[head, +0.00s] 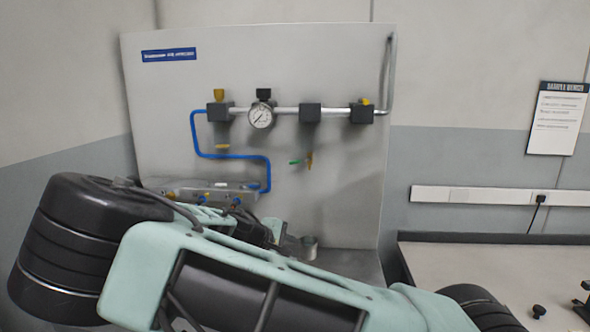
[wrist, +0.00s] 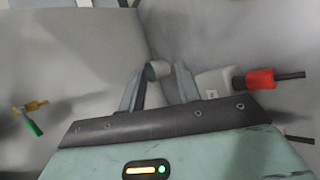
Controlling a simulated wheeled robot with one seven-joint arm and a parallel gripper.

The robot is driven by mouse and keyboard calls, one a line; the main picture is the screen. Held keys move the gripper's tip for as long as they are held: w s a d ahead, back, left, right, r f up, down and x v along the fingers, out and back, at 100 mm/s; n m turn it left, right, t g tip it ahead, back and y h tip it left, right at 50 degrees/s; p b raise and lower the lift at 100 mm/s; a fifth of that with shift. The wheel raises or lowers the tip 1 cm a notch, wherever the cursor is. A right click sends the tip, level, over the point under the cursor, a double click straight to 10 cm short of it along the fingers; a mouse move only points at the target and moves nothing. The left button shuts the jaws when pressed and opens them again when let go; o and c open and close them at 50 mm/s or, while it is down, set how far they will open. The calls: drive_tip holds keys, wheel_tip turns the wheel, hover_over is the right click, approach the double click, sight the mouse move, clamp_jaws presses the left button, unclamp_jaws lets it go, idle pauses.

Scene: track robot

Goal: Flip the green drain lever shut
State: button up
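The green drain lever (head: 296,162) sticks out to the left of a small brass valve (head: 309,160) on the pale panel, below the pipe. In the wrist view the green lever (wrist: 34,128) hangs below the brass fitting (wrist: 35,106) at the far left. My gripper (head: 284,236) is low in front of the panel, below the lever and apart from it, partly hidden by my arm. In the wrist view my gripper's fingers (wrist: 158,80) stand apart. A grey cylinder shows between or behind them; whether they touch it is unclear.
A pressure gauge (head: 260,115) and a blue hose (head: 232,157) are on the panel. A manifold (head: 210,190) sits lower left, and a small metal cup (head: 309,247) stands below the valve. A red part (wrist: 260,79) is right of the fingers. A bench (head: 480,265) stands at right.

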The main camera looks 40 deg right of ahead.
drive_tip(key=w+r+n+t+h+p, duration=0.1)
drive_tip(key=w+r+t+h+p, duration=0.3)
drive_tip(key=r, duration=0.7)
drive_tip(key=n+h+b, duration=0.1)
drive_tip(key=n, duration=0.1)
approach(294, 162)
drive_tip(key=shift+t, duration=0.3)
drive_tip(key=p+x, duration=0.7)
drive_tip(key=x, duration=0.2)
drive_tip(key=shift+d, duration=0.35)
drive_tip(key=shift+w+d+f, duration=0.1)
drive_tip(key=shift+d+f, duration=0.15)
drive_tip(key=shift+d, duration=0.25)
clamp_jaws()
